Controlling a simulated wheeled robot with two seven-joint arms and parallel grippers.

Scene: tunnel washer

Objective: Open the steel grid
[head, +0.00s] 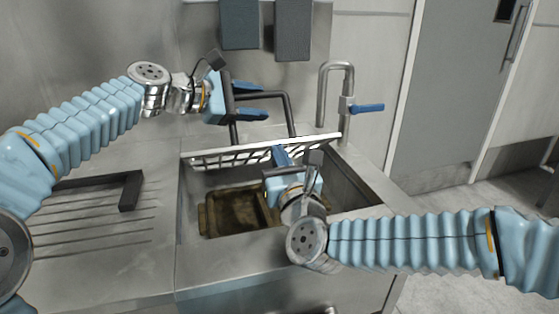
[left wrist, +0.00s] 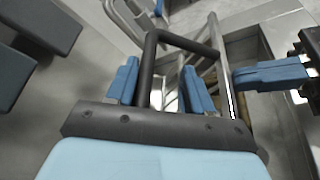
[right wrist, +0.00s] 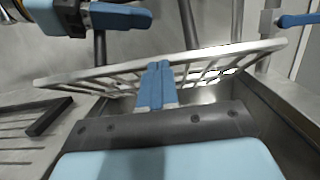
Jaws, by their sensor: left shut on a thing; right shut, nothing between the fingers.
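The pale steel grid (head: 205,156) is tilted up along the back of the sink in the head view; it spans the right wrist view (right wrist: 250,47). A dark U-shaped bar (head: 287,112) rises behind it; I cannot tell whether they are joined. My left gripper (head: 264,101) is shut on this bar, which passes between its fingers in the left wrist view (left wrist: 147,75). My right gripper (head: 279,154) is shut and empty, its fingertips in front of the grid. In the right wrist view its fingers (right wrist: 157,66) overlap the grid's rim; contact is unclear.
The sink (head: 188,207) holds a brown tray (head: 206,217). A tap with a blue lever (head: 367,108) stands at the back right. A black handle-shaped bar (head: 129,192) lies on the ribbed drainboard (head: 95,240) at left. Two dark pads (head: 292,30) hang on the wall.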

